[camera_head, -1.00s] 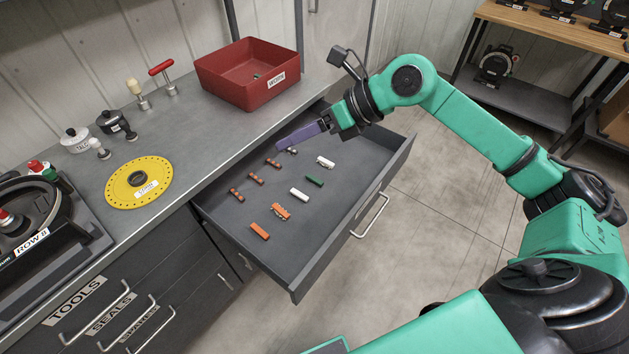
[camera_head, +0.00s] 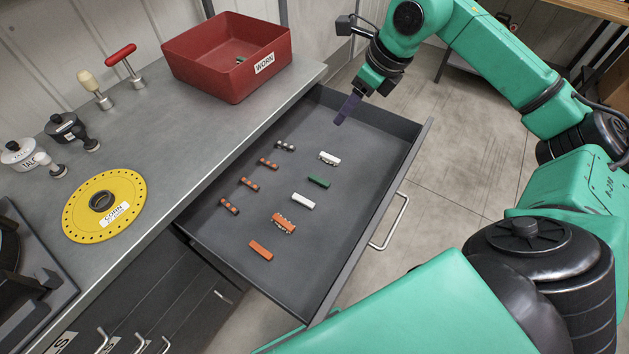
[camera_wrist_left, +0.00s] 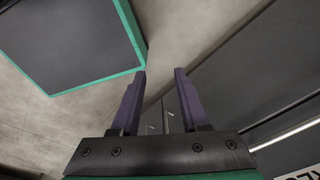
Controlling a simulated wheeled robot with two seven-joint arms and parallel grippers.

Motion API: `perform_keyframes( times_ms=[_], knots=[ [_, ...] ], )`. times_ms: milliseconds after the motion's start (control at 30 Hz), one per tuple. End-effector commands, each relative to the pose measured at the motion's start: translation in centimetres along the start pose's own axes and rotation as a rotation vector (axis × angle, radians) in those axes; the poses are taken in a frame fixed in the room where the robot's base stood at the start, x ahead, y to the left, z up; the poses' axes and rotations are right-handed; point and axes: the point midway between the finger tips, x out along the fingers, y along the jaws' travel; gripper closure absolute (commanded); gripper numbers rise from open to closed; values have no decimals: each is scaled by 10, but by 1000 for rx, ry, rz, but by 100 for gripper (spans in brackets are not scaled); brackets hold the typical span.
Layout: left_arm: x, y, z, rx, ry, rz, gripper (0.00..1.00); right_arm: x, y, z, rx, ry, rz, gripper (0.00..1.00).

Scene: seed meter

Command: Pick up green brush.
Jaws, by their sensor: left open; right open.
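The green brush (camera_head: 319,181) is a small dark green bar lying in the open drawer, between a white bar (camera_head: 303,200) and a white piece with a bristly edge (camera_head: 329,158). My right gripper (camera_head: 347,108) hangs over the back right part of the drawer with purple fingers pointing down. It is open, empty and apart from the brush. My left gripper (camera_wrist_left: 160,75) shows only in the left wrist view. Its two purple fingers are spread with nothing between them. The brush is not visible in that view.
The grey drawer (camera_head: 357,242) also holds orange bars and several small roller-like pieces. A red bin (camera_head: 205,75) marked WORN and a yellow disc (camera_head: 82,222) sit on the bench. The drawer's front wall and handle (camera_head: 391,224) face the open floor.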

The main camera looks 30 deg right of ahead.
Motion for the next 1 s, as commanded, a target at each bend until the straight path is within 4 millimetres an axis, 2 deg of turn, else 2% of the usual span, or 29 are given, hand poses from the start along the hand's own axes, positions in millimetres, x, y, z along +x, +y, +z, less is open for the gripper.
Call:
perform_keyframes(
  times_ms=[33,200,400,500,567,667,767,900,1000],
  knots=[
    [22,2,12,-1,-15,2,55,21,0,-8,0,0,0,43],
    [67,5,36,-2,-46,5,55,63,0,-26,0,0,1,43],
    [130,4,33,-2,-31,2,55,122,0,-50,0,-1,1,43],
    [154,3,27,-1,-16,1,55,143,0,-59,0,-1,1,43],
    [158,3,26,-1,-12,0,55,148,0,-61,0,-1,1,43],
    [155,3,25,-1,-12,1,55,154,1,-59,0,0,3,43],
    [150,3,25,-1,-12,1,55,175,2,-59,0,2,7,43],
    [146,3,27,-1,-15,1,55,211,2,-58,1,0,6,43],
    [144,3,28,-1,-18,1,55,229,2,-58,1,-1,4,43]
  ],
)
